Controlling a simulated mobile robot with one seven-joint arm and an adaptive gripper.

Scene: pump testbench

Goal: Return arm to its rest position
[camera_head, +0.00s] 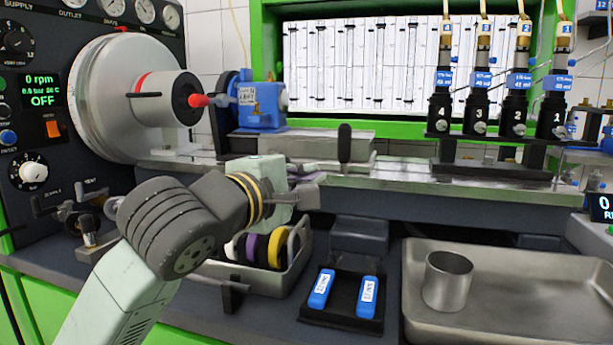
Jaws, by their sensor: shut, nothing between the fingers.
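My arm reaches up from the lower left in the head camera view. Its grey wrist is bent, and my gripper (309,188) points right, over the bench in front of the metal rail. The fingers are small in the picture and look closed, with nothing held. The gripper is above and just behind the tray of coloured rings, apart from it as far as I can tell. Part of that tray is hidden by my wrist.
A ring tray (283,278) sits below my gripper. A black holder with two blue labelled pieces (368,297) stands right of it. A metal cup (447,281) stands in a steel tray (545,290). A blue pump (262,104) and several black-based bottles (515,116) stand behind. The dial panel (35,130) is left.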

